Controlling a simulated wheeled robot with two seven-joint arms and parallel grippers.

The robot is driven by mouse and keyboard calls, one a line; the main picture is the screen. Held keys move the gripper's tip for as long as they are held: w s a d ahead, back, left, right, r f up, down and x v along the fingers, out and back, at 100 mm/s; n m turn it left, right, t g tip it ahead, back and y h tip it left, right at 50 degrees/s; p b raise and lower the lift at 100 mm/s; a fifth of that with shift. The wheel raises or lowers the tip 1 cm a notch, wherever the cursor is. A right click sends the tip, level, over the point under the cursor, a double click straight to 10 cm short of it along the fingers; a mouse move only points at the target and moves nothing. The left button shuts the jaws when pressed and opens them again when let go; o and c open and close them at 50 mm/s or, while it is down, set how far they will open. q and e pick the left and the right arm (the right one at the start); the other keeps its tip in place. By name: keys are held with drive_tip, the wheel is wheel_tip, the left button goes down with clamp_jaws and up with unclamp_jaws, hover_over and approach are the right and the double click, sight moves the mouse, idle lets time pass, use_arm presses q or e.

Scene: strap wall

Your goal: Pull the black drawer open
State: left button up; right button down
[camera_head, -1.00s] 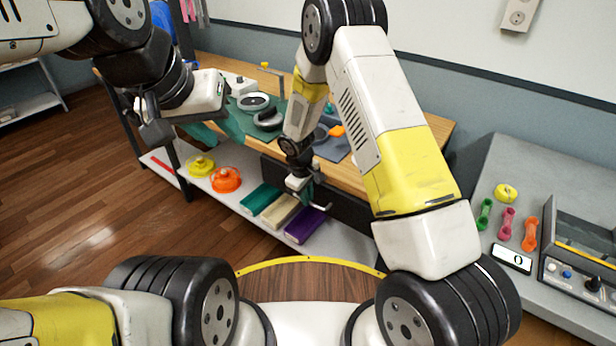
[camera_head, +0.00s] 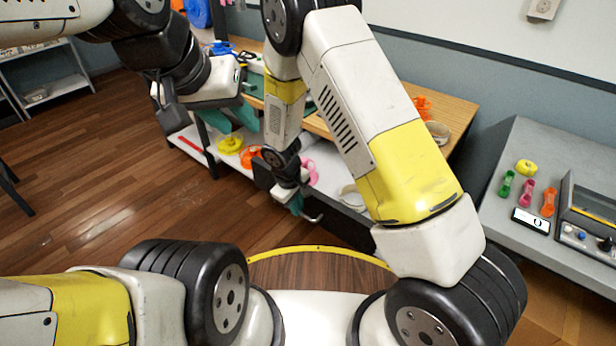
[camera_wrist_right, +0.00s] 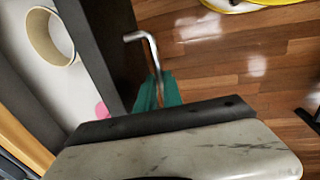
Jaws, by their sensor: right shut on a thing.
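The black drawer (camera_head: 345,222) stands pulled out from under the wooden workbench (camera_head: 455,110), and its pale inside shows. A beige ring (camera_head: 350,197) and a pink thing (camera_head: 309,172) lie in it; the right wrist view shows the ring (camera_wrist_right: 50,38) too. My right gripper (camera_head: 297,204) is at the drawer front, its green fingers (camera_wrist_right: 160,92) shut on the bent metal handle (camera_wrist_right: 148,42). One end of the handle sticks out past the fingers. My left gripper (camera_head: 235,120) hangs at the left end of the bench, its teal fingers apart and empty.
A yellow dome-shaped thing (camera_head: 230,144) and an orange one (camera_head: 251,156) sit on the low shelf. An orange thing (camera_head: 423,107) lies on the bench. A grey side table (camera_head: 530,150) with small coloured things stands at right. Open wooden floor lies at left.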

drive_tip(key=shift+s+a, duration=0.55)
drive_tip(key=shift+s, duration=0.15)
drive_tip(key=shift+s+a, duration=0.5)
drive_tip(key=shift+s, duration=0.2)
drive_tip(key=c, duration=1.5)
unclamp_jaws()
wheel_tip(320, 180, up, 8)
drive_tip(key=s, duration=0.1)
drive_tip(key=shift+a+f, duration=0.15)
drive_tip(key=shift+a, duration=0.3)
drive_tip(key=shift+s, duration=0.1)
